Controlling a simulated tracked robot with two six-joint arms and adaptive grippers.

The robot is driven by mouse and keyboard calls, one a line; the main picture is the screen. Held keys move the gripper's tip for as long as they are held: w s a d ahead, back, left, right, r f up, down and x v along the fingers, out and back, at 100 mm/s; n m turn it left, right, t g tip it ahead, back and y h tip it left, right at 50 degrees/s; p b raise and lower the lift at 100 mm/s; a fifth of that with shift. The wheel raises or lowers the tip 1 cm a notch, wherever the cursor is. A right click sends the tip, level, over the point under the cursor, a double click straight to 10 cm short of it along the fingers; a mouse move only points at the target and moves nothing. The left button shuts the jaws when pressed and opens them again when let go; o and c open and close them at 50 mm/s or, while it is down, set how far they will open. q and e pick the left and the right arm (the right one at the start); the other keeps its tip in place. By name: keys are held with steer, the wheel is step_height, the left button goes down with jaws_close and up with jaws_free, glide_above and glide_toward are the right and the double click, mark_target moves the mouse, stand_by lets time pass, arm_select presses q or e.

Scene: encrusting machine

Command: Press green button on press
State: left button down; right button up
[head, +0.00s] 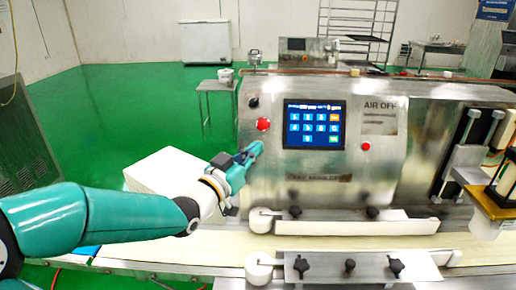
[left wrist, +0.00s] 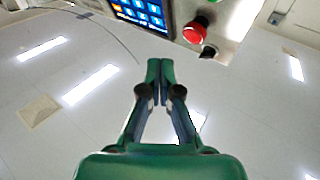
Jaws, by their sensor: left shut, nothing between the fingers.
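The press (head: 230,120) is a steel machine with a lit blue touchscreen (head: 314,125). A red button (head: 263,124) and a black knob (head: 253,103) sit left of the screen. My left gripper (head: 256,147) is just below the red button, its fingers closed and empty, close to the panel; contact cannot be told. In the left wrist view the closed fingertips (left wrist: 160,62) point toward the panel, with the red button (left wrist: 196,30) beyond them. A bit of green (left wrist: 207,1) shows at the top edge, possibly the green button.
A smaller red button (head: 365,147) sits right of the screen. A conveyor belt (head: 215,246) with white guides runs along the front. A white box (head: 155,170) stands behind my left arm. Green floor is open at the left.

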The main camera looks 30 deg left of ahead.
arm_select(q)
steer(key=shift+w, duration=0.1)
steer(key=w+a+f, duration=0.4)
steer(key=w, duration=0.2)
steer(key=shift+w, duration=0.3)
stand_by(1.3)
steer(key=shift+b, duration=0.3)
steer(key=shift+w+a+f+b, duration=0.2)
steer(key=shift+w+b, duration=0.1)
steer(key=shift+w, duration=0.1)
